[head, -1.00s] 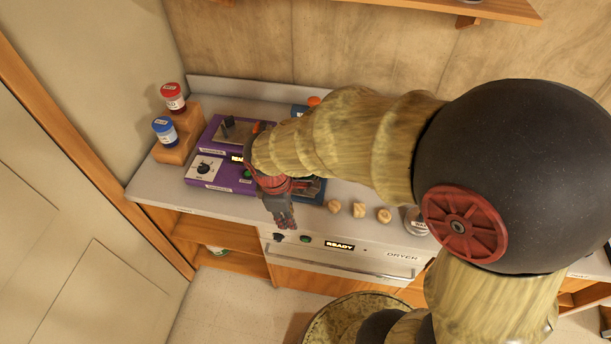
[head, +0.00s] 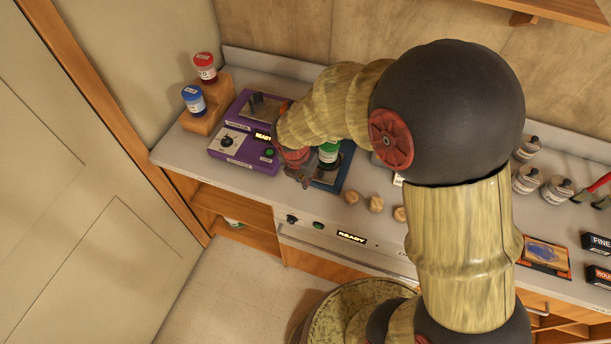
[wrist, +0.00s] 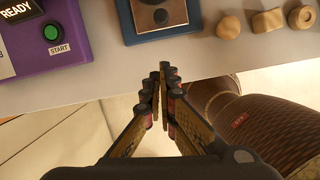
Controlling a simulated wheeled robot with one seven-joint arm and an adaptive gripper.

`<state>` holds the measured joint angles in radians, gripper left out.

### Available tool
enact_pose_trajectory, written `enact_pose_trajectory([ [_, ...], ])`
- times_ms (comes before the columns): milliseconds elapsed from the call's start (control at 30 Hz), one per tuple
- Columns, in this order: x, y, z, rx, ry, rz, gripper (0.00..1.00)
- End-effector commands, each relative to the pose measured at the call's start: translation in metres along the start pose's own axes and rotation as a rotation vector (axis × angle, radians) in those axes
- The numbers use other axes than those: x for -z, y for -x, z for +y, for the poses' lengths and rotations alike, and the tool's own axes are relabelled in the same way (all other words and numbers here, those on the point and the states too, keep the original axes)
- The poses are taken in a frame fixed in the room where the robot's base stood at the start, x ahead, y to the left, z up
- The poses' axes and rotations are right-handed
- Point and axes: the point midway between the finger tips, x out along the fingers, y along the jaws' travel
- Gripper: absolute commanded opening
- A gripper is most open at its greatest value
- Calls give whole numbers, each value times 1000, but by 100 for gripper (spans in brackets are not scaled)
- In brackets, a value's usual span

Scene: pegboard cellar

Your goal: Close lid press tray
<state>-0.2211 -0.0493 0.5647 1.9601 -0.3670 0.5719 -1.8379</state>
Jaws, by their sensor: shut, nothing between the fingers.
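A blue-based device (head: 345,177) with a grey metal plate stands on the counter, partly hidden behind my arm. Its front part with a dark round piece also shows at the top of the wrist view (wrist: 159,17). I cannot tell which part is its lid or how that lid stands. A purple machine (head: 240,147) with a READY display and a green START button is to its left. My gripper (head: 303,182) is shut and empty, near the front of the blue device. In the wrist view its fingertips (wrist: 164,68) meet just off the counter's front edge, apart from the device.
Red (head: 206,68) and blue (head: 194,99) jars sit on a wooden step at the left. Several tan pieces (head: 375,204) lie to the right. A dryer front (head: 335,236) is below the counter; lidded jars (head: 526,179) stand farther right.

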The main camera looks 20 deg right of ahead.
Motion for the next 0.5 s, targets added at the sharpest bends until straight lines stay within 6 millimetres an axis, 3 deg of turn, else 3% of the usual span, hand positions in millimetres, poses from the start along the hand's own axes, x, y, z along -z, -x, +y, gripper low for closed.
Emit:
enact_pose_trajectory([
  [33, 0, -14, -1, 2, 0, 1, 0],
  [300, 1, -66, 0, 2, -1, 1, 0],
  [500, -27, -73, 0, 0, -4, -1, 0],
])
